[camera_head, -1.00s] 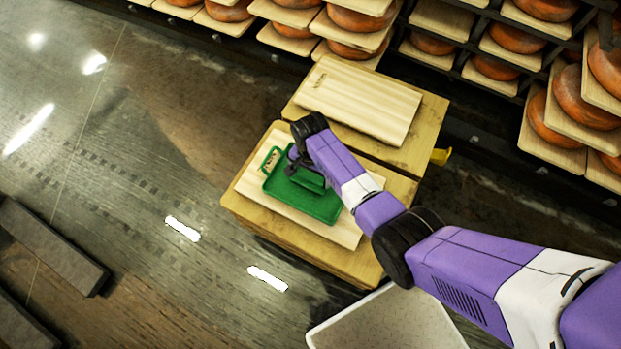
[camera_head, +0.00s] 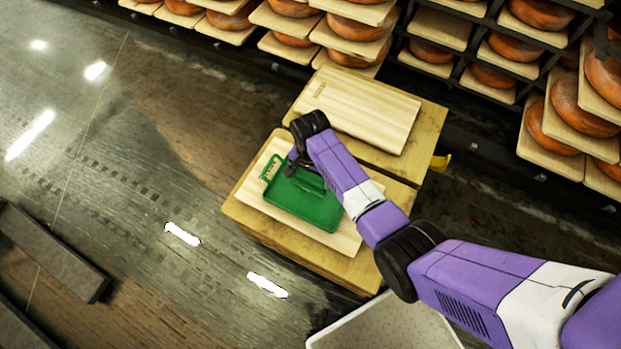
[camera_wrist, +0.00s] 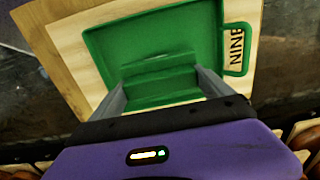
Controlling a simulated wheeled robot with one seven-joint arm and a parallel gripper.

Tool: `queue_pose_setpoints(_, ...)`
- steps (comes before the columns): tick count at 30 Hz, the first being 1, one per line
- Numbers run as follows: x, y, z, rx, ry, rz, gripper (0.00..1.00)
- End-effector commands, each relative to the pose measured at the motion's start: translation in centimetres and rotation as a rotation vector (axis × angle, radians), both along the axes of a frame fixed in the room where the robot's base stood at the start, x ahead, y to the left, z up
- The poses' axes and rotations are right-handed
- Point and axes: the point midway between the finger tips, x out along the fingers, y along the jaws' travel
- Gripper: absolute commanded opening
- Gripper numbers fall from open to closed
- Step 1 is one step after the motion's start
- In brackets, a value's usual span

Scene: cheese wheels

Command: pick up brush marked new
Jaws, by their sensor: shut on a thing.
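A green tray (camera_head: 315,212) with a loop handle at its left lies on a pale wooden board (camera_head: 345,242). It also shows in the wrist view (camera_wrist: 150,35). A green block-like piece (camera_wrist: 160,85) sits at the tray between my fingers; it may be the brush, but I can read no "new" mark on it. My gripper (camera_head: 298,170) is down at the tray and shut on this green piece, with one finger on each side in the wrist view (camera_wrist: 160,74). My arm hides part of the tray's right side in the head view.
The board lies on a wooden block table (camera_head: 240,212). Another pale board (camera_head: 365,105) lies on the block behind. Racks of cheese wheels (camera_head: 560,105) stand at the back and right. A pale bin (camera_head: 385,325) stands in front. The floor at left is mostly open.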

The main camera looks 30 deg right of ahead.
Motion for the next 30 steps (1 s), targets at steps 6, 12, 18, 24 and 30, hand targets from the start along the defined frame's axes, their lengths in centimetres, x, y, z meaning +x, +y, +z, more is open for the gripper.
queue_pose_setpoints(6,0.1,0.0,5.6,0.0,-0.005,0.0,0.41)
queue_pose_setpoints(12,0.1,0.0,10.0,0.0,-0.005,0.0,0.41)
queue_pose_setpoints(18,0.1,0.0,13.3,-0.001,-0.004,0.0,0.41)
queue_pose_setpoints(24,0.1,0.0,15.1,0.0,-0.001,-0.001,0.41)
queue_pose_setpoints(30,0.0,0.0,15.6,0.0,-0.001,0.0,0.41)
